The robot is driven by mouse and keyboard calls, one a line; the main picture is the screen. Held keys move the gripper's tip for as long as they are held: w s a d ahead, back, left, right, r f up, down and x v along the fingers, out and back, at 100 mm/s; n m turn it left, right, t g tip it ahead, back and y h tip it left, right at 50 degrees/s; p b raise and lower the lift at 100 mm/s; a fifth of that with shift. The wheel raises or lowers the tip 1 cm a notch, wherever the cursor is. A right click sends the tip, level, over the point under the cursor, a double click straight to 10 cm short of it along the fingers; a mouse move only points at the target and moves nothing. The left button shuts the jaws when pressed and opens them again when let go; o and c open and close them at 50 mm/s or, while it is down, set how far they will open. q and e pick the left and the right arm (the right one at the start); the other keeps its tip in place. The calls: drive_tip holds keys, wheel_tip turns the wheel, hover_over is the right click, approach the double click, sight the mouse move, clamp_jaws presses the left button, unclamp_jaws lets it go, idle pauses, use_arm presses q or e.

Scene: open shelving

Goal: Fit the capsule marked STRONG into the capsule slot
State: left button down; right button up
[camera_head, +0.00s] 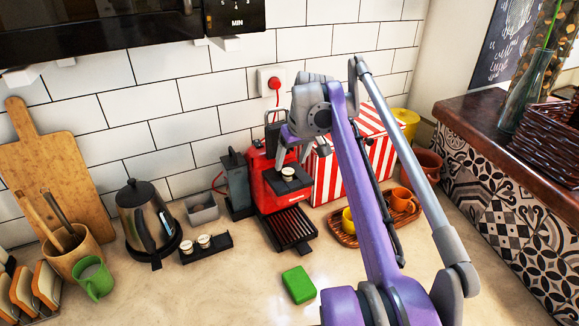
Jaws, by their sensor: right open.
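The red coffee machine (266,184) stands against the tiled wall with a black drip tray in front. A small capsule with a pale top (288,171) sits on a black part of the machine, apparently in the slot. My right gripper (292,160) is open just above this capsule, with its fingers around or beside it; contact cannot be told. Two more capsules (187,247) and (204,241) stand in a black holder (222,242) on the counter at the left. No capsule marking is readable. My left gripper is not in view.
A green block (299,285) lies in front of the machine. A wooden tray (372,229) with yellow and orange cups and a red-striped box (330,178) stand to the right. A kettle (146,217) and green mug (94,278) are left. Counter between is clear.

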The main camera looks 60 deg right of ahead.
drive_tip(key=v, duration=0.8)
drive_tip(key=w+a+f+n, duration=0.35)
drive_tip(key=a+f, duration=0.85)
drive_tip(key=a, duration=0.5)
drive_tip(key=s+a+f, duration=0.3)
drive_tip(key=a+f, duration=0.3)
drive_tip(key=s+a+f+n+t+y, duration=0.1)
drive_tip(key=s+a+f, duration=0.2)
drive_tip(key=a+f, duration=0.3)
drive_tip(key=s+a+f+n+y, duration=0.1)
drive_tip(key=s+a+f, duration=0.2)
drive_tip(key=a+f, duration=0.3)
drive_tip(key=shift+s+a+f+t+p, duration=0.1)
drive_tip(key=shift+a+f+t+p, duration=0.25)
drive_tip(key=shift+f, duration=0.15)
drive_tip(key=shift+r, duration=0.1)
drive_tip(key=shift+r+p, duration=0.5)
drive_tip(key=shift+r, duration=0.05)
drive_tip(key=shift+w+f, duration=0.15)
drive_tip(key=shift+w, duration=0.1)
